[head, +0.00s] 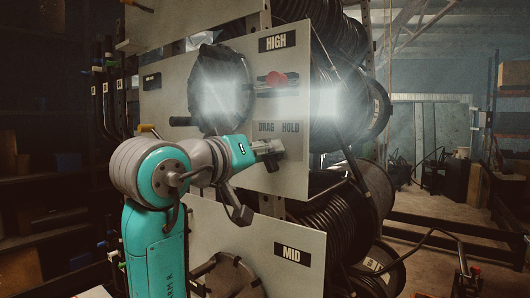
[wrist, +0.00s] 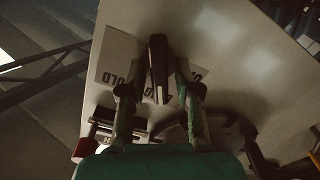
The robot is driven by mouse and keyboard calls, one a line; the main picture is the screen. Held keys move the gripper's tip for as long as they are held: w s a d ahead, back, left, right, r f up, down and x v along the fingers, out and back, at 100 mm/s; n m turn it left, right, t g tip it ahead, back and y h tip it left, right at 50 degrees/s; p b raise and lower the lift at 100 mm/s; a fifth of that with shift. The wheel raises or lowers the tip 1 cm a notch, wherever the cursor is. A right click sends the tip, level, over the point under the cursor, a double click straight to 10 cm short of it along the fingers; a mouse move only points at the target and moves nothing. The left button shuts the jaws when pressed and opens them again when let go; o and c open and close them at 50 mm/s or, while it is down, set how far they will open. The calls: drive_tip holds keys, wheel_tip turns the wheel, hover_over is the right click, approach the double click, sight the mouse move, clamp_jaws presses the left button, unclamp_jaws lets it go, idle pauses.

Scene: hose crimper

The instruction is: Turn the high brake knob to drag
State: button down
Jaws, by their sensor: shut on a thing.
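The high brake knob (wrist: 158,62) is a dark, narrow bar on the pale panel. In the wrist view it stands nearly upright in the picture between my two fingers, over the DRAG/HOLD label. My gripper (wrist: 154,88) is shut on it, with one finger on each side. In the head view my gripper (head: 268,150) reaches the HIGH panel (head: 292,180) just below the words DRAG and HOLD (head: 278,128), and hides most of the knob. I cannot tell exactly which word the knob points to.
The MID panel (head: 285,240) lies below. Black hose coils (head: 345,75) stand behind the panels on the right.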

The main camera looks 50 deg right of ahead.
idle(0.3)
drive_tip(key=c, duration=1.1)
unclamp_jaws()
drive_tip(key=shift+c, duration=0.2)
drive_tip(key=a, duration=1.2)
drive_tip(key=shift+s, duration=0.15)
drive_tip(key=shift+f, duration=0.1)
